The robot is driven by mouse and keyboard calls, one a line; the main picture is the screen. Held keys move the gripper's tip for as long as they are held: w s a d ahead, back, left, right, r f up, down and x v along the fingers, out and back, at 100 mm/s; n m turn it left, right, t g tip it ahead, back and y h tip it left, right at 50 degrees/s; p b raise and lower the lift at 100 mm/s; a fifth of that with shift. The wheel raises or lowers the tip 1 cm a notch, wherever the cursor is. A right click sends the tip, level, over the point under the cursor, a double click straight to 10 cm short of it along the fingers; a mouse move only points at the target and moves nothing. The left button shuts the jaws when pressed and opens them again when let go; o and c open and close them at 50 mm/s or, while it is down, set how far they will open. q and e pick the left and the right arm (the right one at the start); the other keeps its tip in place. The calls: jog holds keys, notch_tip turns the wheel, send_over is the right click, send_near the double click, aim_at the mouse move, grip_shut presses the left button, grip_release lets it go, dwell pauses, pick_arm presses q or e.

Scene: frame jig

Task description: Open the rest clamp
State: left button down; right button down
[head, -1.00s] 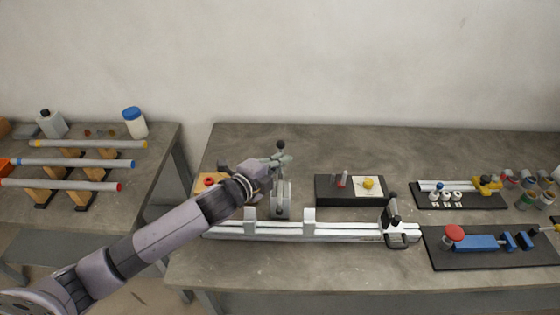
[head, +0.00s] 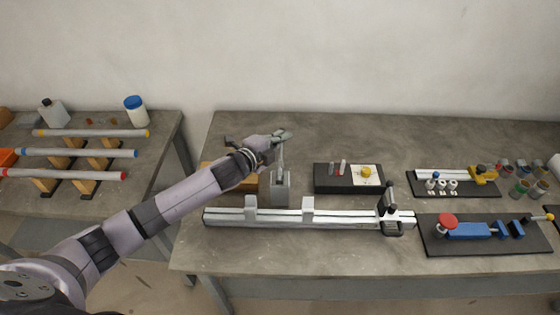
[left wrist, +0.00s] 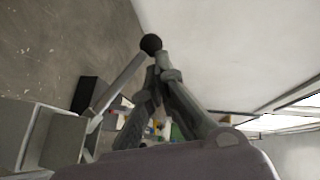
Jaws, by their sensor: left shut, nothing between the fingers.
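A grey clamp block (head: 280,189) stands behind the left part of the long rail, with a thin lever (head: 281,156) rising steeply from it. My left gripper (head: 286,135) is at the lever's top, shut and empty; it hides the lever's end in the head view. In the left wrist view the lever (left wrist: 119,82) slants up to a black ball knob (left wrist: 151,43). The shut fingertips (left wrist: 160,72) are close beside the knob; I cannot tell if they touch. My right gripper is not in view.
A white rail (head: 345,221) with two upright rests runs along the table front; a black-handled clamp (head: 390,208) sits at its right end. A black box (head: 335,187) stands right of the clamp block. A wooden block (head: 222,178) lies under my left forearm.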

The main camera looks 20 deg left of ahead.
pick_arm(q)
jog(key=shift+w+a+f, duration=0.15)
jog(key=shift+w+f, duration=0.3)
jog(key=shift+w, duration=0.05)
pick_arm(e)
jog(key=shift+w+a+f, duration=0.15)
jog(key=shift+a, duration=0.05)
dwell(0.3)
